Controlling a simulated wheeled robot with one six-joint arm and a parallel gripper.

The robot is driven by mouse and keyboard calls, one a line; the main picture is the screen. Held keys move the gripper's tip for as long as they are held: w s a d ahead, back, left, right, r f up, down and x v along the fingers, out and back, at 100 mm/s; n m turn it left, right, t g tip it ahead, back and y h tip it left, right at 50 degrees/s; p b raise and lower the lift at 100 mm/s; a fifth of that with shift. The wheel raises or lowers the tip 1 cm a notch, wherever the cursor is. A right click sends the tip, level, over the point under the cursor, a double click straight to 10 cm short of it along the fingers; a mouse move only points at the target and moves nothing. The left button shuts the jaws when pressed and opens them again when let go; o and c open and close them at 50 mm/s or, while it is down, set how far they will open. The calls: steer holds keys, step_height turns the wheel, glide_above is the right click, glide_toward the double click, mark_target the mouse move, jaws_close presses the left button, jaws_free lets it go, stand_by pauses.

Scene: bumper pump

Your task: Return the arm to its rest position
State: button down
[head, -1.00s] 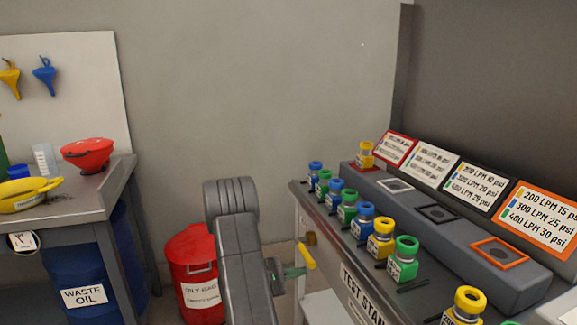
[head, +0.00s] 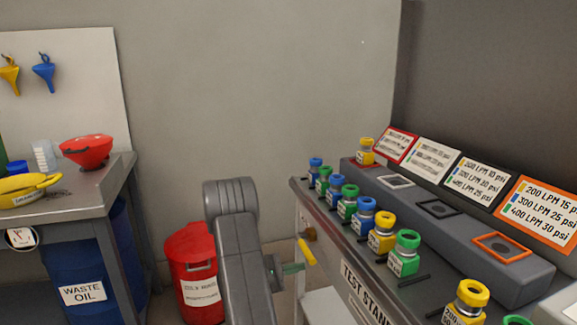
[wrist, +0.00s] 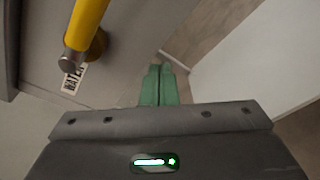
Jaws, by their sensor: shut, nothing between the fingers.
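My gripper's green fingers (wrist: 159,85) are shut together and empty in the wrist view. In the head view my gripper (head: 296,268) shows small and green, to the right of my grey arm, which stands folded at the lower middle. A yellow lever (wrist: 86,24) with a grey tip and a brass base is up and left of the fingers in the wrist view, apart from them. The yellow lever (head: 307,252) also shows in the head view, just beside the fingers at the left end of the test stand (head: 352,288). My arm hides part of the gripper.
The test stand at right carries several blue, green and yellow capped bottles (head: 380,234) and a grey block (head: 455,225) with sockets. A red bin (head: 193,265) stands left of my arm. A workbench (head: 75,207) with a blue waste oil drum (head: 80,275) is at far left.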

steer(key=s+a+r+n+g+p, duration=0.2)
steer(key=s+a+r+n+p, duration=0.2)
steer(key=s+r+n+p, duration=0.4)
steer(key=a+p, duration=0.1)
steer(key=a, duration=0.6)
steer(key=w+d+f+m+t+b, duration=0.1)
steer(key=w+d+f+m+b, duration=0.25)
steer(key=d, duration=0.25)
steer(key=w+d+f+m+b, duration=0.2)
steer(key=w+d+f+b, duration=0.15)
steer(key=d+b, duration=0.2)
steer(key=w+a+f+m+t+b, duration=0.1)
steer(key=w+a+m+b, duration=0.1)
steer(key=w+m+b, duration=0.2)
steer(key=shift+w+a+f+m+t+h, duration=0.35)
steer(key=shift+w+m, duration=1.4)
steer(key=shift+m, duration=1.4)
steer(key=shift+d, duration=0.1)
